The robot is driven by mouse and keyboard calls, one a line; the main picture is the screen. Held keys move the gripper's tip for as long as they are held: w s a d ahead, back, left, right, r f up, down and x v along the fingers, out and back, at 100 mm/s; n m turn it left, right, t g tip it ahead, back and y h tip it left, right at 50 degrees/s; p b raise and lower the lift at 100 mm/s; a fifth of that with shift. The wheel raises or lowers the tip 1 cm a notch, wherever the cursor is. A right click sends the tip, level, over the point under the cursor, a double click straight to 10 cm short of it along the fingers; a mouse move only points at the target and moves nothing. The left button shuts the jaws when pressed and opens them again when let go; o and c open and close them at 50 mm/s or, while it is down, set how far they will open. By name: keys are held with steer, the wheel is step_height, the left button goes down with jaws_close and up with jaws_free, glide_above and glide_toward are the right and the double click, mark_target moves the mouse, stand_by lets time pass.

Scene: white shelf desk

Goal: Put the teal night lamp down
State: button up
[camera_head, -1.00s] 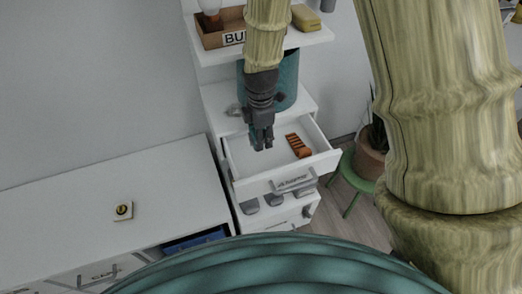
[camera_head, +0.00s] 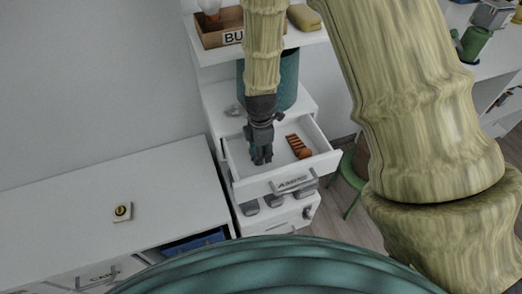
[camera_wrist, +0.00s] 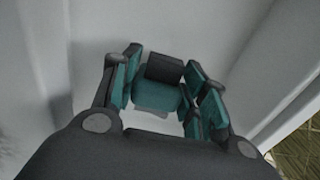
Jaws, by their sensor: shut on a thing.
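My gripper (camera_head: 261,158) points down into the left part of an open white drawer (camera_head: 324,160). In the wrist view its dark fingers with teal parts (camera_wrist: 165,100) are closed in around a small teal piece with a dark top, which I take as the teal night lamp (camera_wrist: 155,97). The lamp is hard to tell apart from the fingers' own teal parts. In the head view it is mostly hidden by the fingers. The pale drawer floor shows below the fingertips; I cannot tell whether the lamp touches it.
An orange-brown ridged object (camera_head: 298,147) lies in the drawer, right of my gripper. A teal cylinder (camera_head: 288,80) stands behind the arm, under a shelf with a labelled wooden box (camera_head: 213,36) and a yellow block (camera_head: 303,17). A white cabinet (camera_head: 70,195) is at left.

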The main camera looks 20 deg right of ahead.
steer(key=shift+f, duration=0.1)
steer(key=o, duration=0.8)
steer(key=shift+c, duration=0.2)
step_height(320, 180, up, 12)
steer(key=p, duration=0.1)
